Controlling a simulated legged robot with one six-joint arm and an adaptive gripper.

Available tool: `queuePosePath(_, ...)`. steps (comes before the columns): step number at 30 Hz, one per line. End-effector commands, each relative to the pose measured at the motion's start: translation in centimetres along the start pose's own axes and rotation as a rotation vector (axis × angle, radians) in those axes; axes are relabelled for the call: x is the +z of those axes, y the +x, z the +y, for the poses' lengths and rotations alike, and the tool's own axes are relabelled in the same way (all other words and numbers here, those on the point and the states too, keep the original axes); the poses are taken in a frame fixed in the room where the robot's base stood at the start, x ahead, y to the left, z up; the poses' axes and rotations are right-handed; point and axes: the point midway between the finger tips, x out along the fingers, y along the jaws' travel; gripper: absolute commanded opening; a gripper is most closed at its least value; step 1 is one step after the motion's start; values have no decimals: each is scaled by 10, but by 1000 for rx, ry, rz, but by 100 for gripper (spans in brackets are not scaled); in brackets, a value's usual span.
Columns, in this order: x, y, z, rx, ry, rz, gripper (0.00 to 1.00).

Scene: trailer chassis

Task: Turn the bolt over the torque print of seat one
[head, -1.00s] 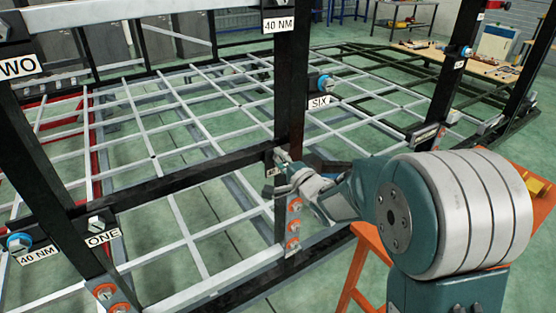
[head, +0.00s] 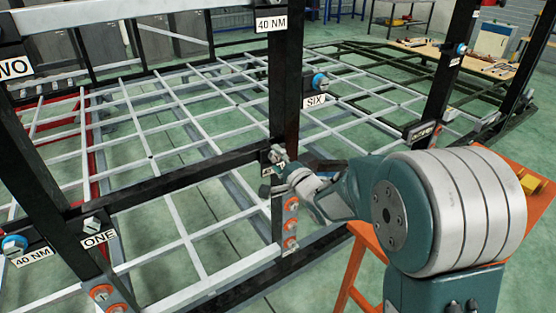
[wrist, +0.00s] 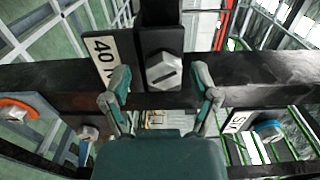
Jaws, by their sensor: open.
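In the wrist view a grey hex bolt head (wrist: 165,71) with a dark slot line sits on a black plate, with a partly hidden "40 N…" label (wrist: 106,58) to its left. My gripper (wrist: 161,76) is open, one finger on each side of this bolt, with gaps visible. In the head view my gripper (head: 273,172) is at the middle post, by the bolt there (head: 277,153); the label there is mostly hidden. The "ONE" label (head: 99,239) is on the left post under another grey hex bolt (head: 91,223). A "40 NM" label (head: 32,257) lies left of it.
Blue-collared bolts sit above the "40 NM" label (head: 14,244) and by the "SIX" label (head: 316,100). A black crossbar (head: 170,181) joins the posts. An orange stand (head: 362,262) is at the right. Silver frame bars (head: 150,157) fill the area behind.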

Motion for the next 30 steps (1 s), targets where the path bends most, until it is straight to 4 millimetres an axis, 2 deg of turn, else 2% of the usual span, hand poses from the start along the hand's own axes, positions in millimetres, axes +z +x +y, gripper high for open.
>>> queuePosePath(5, -1, -21, -1, -1, 0, 2, 77)
queuePosePath(12, -4, -72, 0, 0, 1, 5, 77)
queuePosePath(18, -4, -106, 1, 1, 1, 4, 77)
queuePosePath(23, -4, -119, 2, 3, 2, 4, 77)
queuePosePath(30, -3, -120, 2, 2, 2, 2, 77)
